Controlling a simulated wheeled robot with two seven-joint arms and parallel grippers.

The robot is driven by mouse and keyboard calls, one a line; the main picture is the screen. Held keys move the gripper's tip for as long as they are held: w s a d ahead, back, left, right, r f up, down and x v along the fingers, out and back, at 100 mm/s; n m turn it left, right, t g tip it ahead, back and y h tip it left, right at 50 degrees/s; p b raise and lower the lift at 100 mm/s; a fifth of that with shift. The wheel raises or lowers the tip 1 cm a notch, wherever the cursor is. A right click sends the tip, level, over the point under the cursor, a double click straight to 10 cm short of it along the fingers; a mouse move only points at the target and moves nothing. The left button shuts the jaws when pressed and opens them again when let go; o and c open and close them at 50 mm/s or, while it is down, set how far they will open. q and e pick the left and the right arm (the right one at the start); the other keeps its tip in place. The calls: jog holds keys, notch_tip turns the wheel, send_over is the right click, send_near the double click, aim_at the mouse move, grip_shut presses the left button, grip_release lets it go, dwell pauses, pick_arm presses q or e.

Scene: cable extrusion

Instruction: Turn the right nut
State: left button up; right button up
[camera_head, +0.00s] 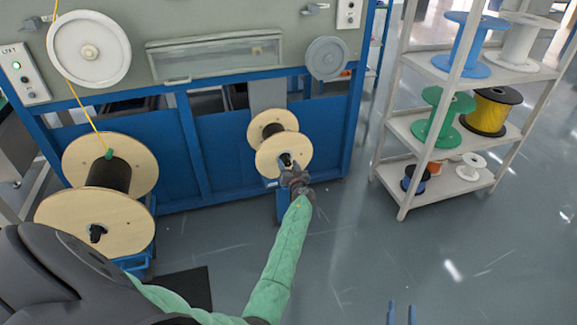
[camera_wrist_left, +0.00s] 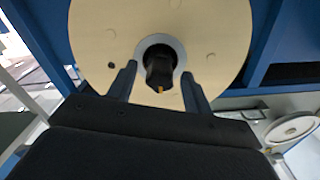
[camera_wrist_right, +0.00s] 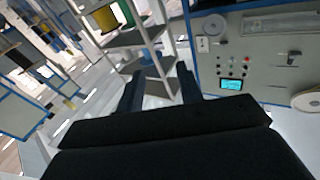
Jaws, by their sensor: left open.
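The right nut (camera_head: 285,160) is the dark piece at the centre of the smaller right spool (camera_head: 268,163). In the left wrist view the nut (camera_wrist_left: 160,68) is black, ringed by a grey hub on the pale flange (camera_wrist_left: 215,40). My left gripper (camera_head: 290,172) is in front of this spool. In the left wrist view its fingers (camera_wrist_left: 158,72) are open, one on each side of the nut, with gaps visible; whether they reach its depth is unclear. My right gripper (camera_head: 401,306) is open and empty at the bottom edge, away from the spools, and shows in the right wrist view (camera_wrist_right: 160,69).
A large left spool (camera_head: 65,222) with its own dark nut (camera_head: 97,233) stands at left. The blue-framed machine (camera_head: 225,165) is behind the spools. A white shelf (camera_head: 420,145) with several spools stands at right. The floor (camera_head: 440,240) between is clear.

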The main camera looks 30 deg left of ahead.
pick_arm(q)
jog(key=c, duration=1)
jog(key=shift+o, duration=0.2)
